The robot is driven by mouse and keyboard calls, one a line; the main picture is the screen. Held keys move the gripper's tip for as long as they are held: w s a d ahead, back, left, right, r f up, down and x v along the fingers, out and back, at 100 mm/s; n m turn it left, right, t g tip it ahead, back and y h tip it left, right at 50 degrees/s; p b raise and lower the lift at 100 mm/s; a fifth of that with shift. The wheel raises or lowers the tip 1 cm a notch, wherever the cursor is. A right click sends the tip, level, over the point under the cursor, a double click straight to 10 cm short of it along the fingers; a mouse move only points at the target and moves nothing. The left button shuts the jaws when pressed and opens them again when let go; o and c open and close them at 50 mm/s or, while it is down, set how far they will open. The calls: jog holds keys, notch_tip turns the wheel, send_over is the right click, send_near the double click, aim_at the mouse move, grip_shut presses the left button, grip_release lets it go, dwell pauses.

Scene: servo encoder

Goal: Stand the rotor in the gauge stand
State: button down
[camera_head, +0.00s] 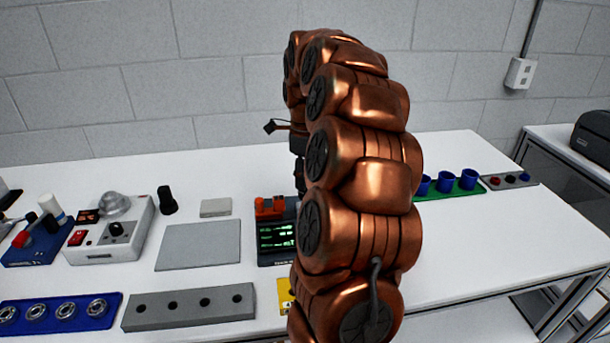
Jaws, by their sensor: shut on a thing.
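My gripper (299,172) shows only as a few dark parts behind my copper arm, above the middle of the table. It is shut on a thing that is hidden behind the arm. I cannot make out the rotor anywhere. I cannot tell for sure which thing is the gauge stand. A dark box with a green display (277,237) and an orange fixture (269,207) stands just left of my arm, partly covered by it.
On the white table (100,166) are a grey pad (199,246), a grey block with several holes (190,307), a blue bearing tray (108,317) and a white control box (135,243). Blue cups (469,178) stand on a green strip at right. The right front is clear.

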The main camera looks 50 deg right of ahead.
jog(key=shift+f, duration=0.15)
jog(key=shift+f+b, duration=0.35)
jog(key=shift+b, duration=0.15)
jog(key=shift+f+b, duration=1.05)
jog(key=shift+f, duration=0.05)
jog(key=c, duration=0.6)
grip_release()
jog(key=o, duration=0.4)
jog(key=shift+c, duration=0.2)
jog(key=shift+r, duration=0.15)
